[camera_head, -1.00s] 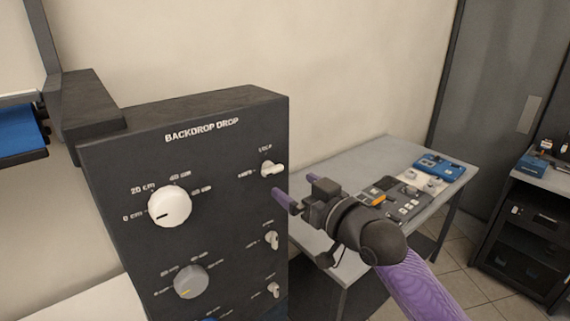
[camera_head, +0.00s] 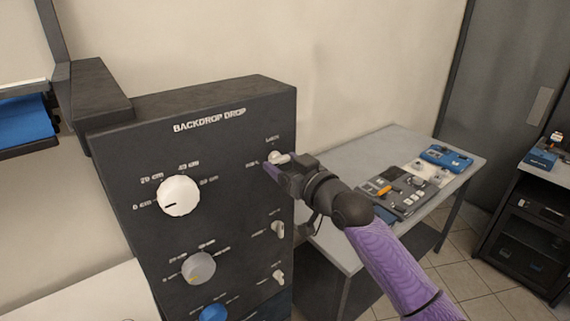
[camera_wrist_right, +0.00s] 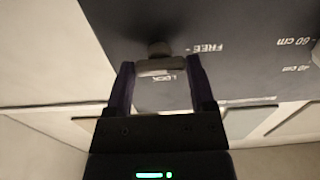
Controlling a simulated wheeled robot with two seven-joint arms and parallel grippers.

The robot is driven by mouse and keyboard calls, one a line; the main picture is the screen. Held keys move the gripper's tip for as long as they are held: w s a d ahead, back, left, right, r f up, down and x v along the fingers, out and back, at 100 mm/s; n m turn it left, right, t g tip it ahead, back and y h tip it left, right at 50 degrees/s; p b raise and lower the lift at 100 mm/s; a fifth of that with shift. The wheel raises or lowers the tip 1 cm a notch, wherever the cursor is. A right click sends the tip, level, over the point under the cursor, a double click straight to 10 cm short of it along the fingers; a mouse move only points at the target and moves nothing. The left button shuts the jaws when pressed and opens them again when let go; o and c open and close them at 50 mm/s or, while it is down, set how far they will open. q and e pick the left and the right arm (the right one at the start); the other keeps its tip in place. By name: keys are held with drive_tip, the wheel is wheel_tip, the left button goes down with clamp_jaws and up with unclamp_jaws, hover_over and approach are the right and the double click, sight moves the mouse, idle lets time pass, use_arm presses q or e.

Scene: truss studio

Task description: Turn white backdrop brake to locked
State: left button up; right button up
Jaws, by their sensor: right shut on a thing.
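The black BACKDROP DROP panel (camera_head: 130,160) carries a white dial (camera_head: 179,196), with the white brake (camera_head: 279,158) to its upper right. My right gripper (camera_head: 270,167) is at this brake, its fingers shut on the handle. In the right wrist view the brake handle (camera_wrist_right: 160,66) sits between the tips of my right gripper (camera_wrist_right: 160,75). The LOCK mark lies close by the handle and the FREE mark off to the right. The fingers partly hide the brake in the head view, and I cannot tell its exact angle. My left gripper is not in view.
Two more brakes (camera_head: 278,230) (camera_head: 279,276) sit lower on the panel, beside a grey dial (camera_head: 198,268) and a blue dial (camera_head: 213,313). A grey table (camera_head: 350,150) with control boxes stands behind to the right. A dark rack (camera_head: 530,225) is at far right.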

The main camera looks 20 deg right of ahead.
drive_tip(key=shift+c, duration=0.7)
drive_tip(key=shift+r+m+p, duration=0.1)
drive_tip(key=shift+m+p, duration=0.55)
drive_tip(key=shift+m, duration=0.45)
drive_tip(key=m+p, duration=0.2)
drive_tip(key=m, duration=0.3)
drive_tip(key=m+p, duration=0.1)
drive_tip(key=m, duration=0.4)
drive_tip(key=shift+m+p, duration=0.35)
drive_tip(key=shift+m, duration=0.05)
drive_tip(key=m+p, duration=0.1)
drive_tip(key=m, duration=0.3)
drive_tip(key=shift+m, duration=0.4)
